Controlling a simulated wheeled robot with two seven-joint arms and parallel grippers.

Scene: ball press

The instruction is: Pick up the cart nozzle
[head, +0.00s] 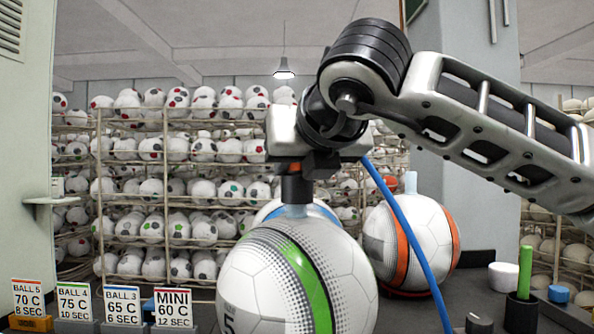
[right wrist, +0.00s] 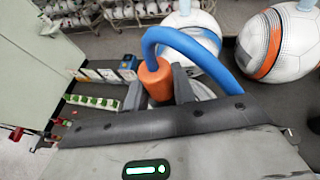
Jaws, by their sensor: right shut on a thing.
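The cart nozzle (right wrist: 155,82) is an orange cylinder with a thick blue hose (right wrist: 197,50) arching from it, in the right wrist view. My right gripper (right wrist: 157,90) is shut on it, one dark finger on each side. In the head view my right gripper (head: 296,185) is above the green-striped ball (head: 300,285), close over the ball's pale blue neck (head: 296,210). Whether anything touches that neck I cannot tell. My left gripper is not in view.
An orange-striped ball (head: 430,240) with a pale neck stands to the right. Another ball (head: 268,208) is partly hidden behind the green-striped one. Number cards (head: 75,300) stand at front left. A green-handled tool (head: 525,272) and white cup (head: 503,277) are at right. Ball racks fill the back.

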